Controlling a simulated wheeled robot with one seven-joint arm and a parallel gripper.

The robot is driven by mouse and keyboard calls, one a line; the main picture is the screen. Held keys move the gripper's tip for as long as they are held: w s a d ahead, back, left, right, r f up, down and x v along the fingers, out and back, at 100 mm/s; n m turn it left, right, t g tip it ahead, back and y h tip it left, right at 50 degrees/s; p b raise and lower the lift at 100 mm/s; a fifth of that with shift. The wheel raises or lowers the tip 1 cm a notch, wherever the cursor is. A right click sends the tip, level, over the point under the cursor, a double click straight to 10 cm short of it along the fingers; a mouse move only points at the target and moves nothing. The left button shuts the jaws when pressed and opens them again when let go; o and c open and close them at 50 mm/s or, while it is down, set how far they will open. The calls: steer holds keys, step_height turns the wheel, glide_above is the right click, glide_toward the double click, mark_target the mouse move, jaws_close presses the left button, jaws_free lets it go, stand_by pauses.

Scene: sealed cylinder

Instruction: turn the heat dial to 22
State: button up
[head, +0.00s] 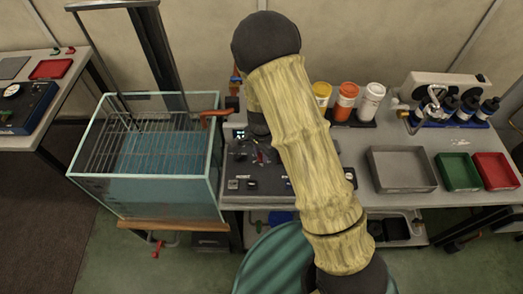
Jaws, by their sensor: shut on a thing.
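A dark control panel (240,170) lies on the bench just right of the glass tank. It carries several small knobs and switches, including a light knob (233,184) near its front left and another (252,184) beside it. Small red marks or parts show near its middle. I cannot tell which control is the heat dial or read any number. My pale, bamboo-like arm crosses in front and covers the panel's middle. A dark part of my arm comes down behind it over the panel. My gripper is hidden there, so its contact with any control cannot be seen.
A glass water tank (170,187) with a wire rack stands left. Yellow, orange and white bottles (346,97) stand behind the arm. Grey (402,187), green (458,186) and red (495,184) trays lie right, before a white device (440,86).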

steer(key=shift+m, duration=0.4)
steer(key=o, duration=1)
steer(key=shift+r, duration=0.15)
step_height(320, 180, up, 17)
steer(key=shift+b, duration=0.3)
